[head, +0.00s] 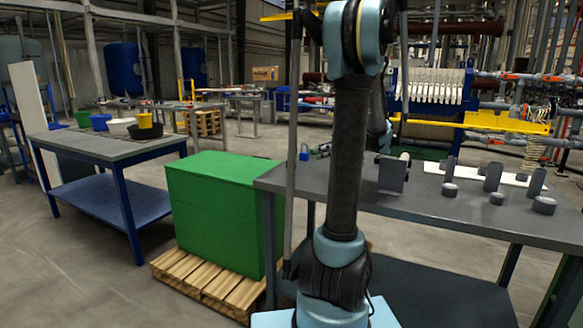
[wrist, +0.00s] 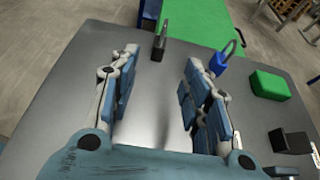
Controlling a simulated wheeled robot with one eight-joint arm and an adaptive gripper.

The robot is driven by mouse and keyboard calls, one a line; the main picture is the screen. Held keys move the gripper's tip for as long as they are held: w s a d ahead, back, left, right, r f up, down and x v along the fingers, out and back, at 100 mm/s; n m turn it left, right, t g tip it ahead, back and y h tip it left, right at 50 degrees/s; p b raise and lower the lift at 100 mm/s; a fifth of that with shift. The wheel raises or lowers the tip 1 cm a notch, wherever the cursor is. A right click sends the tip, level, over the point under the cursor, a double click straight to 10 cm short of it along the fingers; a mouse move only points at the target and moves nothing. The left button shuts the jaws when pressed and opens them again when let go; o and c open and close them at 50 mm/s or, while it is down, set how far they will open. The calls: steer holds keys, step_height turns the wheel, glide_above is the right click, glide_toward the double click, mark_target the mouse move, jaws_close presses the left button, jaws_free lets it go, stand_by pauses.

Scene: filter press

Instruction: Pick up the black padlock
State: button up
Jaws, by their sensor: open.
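The black padlock (wrist: 158,51) stands on the grey table top (wrist: 153,100) near its far edge in the wrist view, its shackle pointing away. My gripper (wrist: 160,60) is open, with one finger on each side of the picture. The padlock shows in the gap at the fingertips, slightly beyond them; nothing is held. I cannot tell how high the fingers are above the table. In the head view my arm covers the middle of the table, and I cannot make out the black padlock or the fingers there.
A blue padlock (wrist: 218,63) stands right of the right finger. A green block (wrist: 270,85) and a black block (wrist: 291,142) lie farther right. A grey bracket (head: 392,176) and several grey cylinders stand on the table. A large green box (head: 215,215) sits on a pallet beside it.

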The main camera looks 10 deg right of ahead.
glide_toward(289, 160)
steer(key=x, duration=0.4)
steer(key=shift+w+f, duration=0.15)
steer(key=shift+w, duration=0.05)
steer(key=shift+x, duration=2.95)
steer(key=shift+s, duration=0.1)
jaws_close()
